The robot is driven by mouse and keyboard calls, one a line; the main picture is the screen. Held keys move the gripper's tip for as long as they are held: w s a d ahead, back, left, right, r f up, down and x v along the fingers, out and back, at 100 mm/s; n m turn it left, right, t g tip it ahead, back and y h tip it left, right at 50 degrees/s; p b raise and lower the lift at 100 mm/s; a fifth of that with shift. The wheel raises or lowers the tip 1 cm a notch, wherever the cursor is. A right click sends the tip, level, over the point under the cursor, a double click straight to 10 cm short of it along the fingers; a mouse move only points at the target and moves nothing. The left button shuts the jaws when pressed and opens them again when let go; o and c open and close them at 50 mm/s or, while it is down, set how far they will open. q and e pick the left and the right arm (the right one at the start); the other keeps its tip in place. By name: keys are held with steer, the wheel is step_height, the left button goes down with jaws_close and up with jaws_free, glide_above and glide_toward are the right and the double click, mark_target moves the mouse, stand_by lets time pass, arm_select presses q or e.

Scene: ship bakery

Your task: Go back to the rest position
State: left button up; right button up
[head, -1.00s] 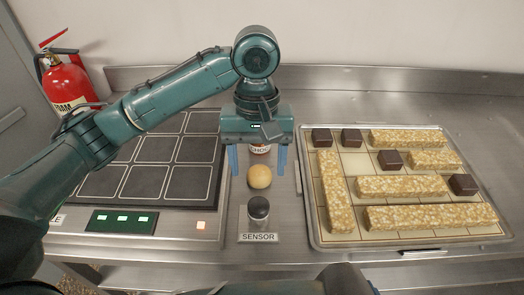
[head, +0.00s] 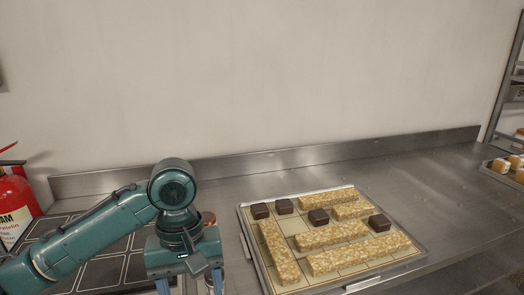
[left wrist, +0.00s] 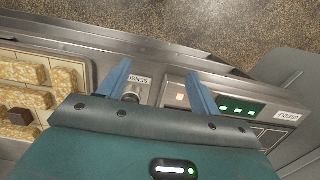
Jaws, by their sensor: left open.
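My left gripper (head: 188,288) is low in the head view, left of the tray, pointing down over the counter; its fingertips are cut off by the lower edge. My right gripper is in neither view.
A metal tray (head: 247,236) with oat bars and dark cubes lies right of my left arm. A dark tiled panel (head: 103,270) lies under the arm. A red extinguisher (head: 14,206) stands at far left, and a shelf with baked goods (head: 502,176) at far right. The back counter is bare.

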arm_select(q)
steer(key=d+f+m+t+h, duration=0.3)
steer(key=d+f+t+h, duration=0.3)
steer(key=d+f, duration=0.6)
steer(key=s+a+f+m+t+y, duration=0.1)
steer(key=s+a+f+t, duration=0.2)
steer(key=a+f, duration=0.3)
steer(key=s+a+f+m+t+y+p, duration=0.1)
steer(key=s+a+f+m+t+y, duration=0.1)
steer(key=s+a+f, duration=0.4)
steer(key=a+t, duration=0.1)
steer(key=a, duration=0.2)
steer(key=shift+s+t, duration=0.2)
steer(key=shift+t, duration=0.1)
steer(key=shift+f, duration=0.1)
